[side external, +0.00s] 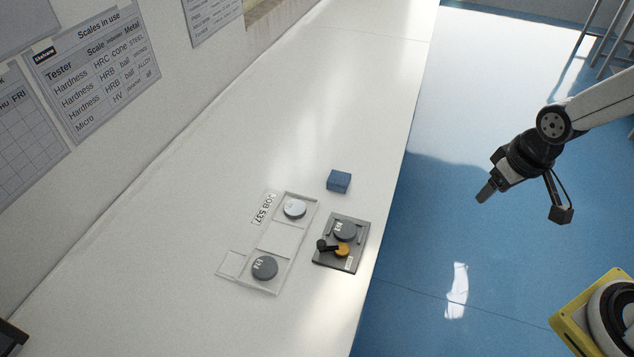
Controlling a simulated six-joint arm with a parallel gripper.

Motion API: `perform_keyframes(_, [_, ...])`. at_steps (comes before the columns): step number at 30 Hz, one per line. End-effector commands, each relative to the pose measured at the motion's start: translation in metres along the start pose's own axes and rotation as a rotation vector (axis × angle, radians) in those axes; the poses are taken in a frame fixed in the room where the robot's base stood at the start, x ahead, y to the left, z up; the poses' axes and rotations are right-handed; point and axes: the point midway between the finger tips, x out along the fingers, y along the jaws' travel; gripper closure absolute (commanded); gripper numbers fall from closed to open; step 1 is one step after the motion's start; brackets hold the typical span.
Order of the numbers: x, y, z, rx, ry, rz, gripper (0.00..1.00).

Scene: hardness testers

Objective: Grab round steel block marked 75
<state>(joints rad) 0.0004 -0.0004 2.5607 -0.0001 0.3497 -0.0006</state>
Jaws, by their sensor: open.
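Three round metal blocks show on the white bench. A dark round block (264,268) with a small white mark lies in the near end of a clear tray (254,290). A lighter, shiny round block (295,208) lies in the tray's far end. Another dark round block (345,230) with a white mark sits on a dark square fixture (325,262). The marks are too small to read, so I cannot tell which block says 75. My gripper (483,196) is open and empty, right of the bench over the blue floor, well away from the blocks.
A small blue box (339,180) stands behind the fixture. The fixture carries a yellow knob (342,250) and a black lever (326,246). A label reading JOB 537 (265,207) lies beside the tray. The bench's right edge runs close to the fixture. The far bench is clear.

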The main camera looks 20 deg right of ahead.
Motion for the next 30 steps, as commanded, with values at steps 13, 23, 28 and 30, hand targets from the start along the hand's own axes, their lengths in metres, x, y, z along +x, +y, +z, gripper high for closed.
perform_keyframes(13, [0.0,0.0,0.0,0.0,0.0,0.0,0.0])
perform_keyframes(23, [0.002,-0.001,0.0,0.019,-0.012,-0.006,0.0])
perform_keyframes(28, [0.011,-0.004,0.0,0.102,-0.069,-0.031,0.0])
perform_keyframes(30, [0.017,-0.007,0.0,0.159,-0.109,-0.049,0.0])
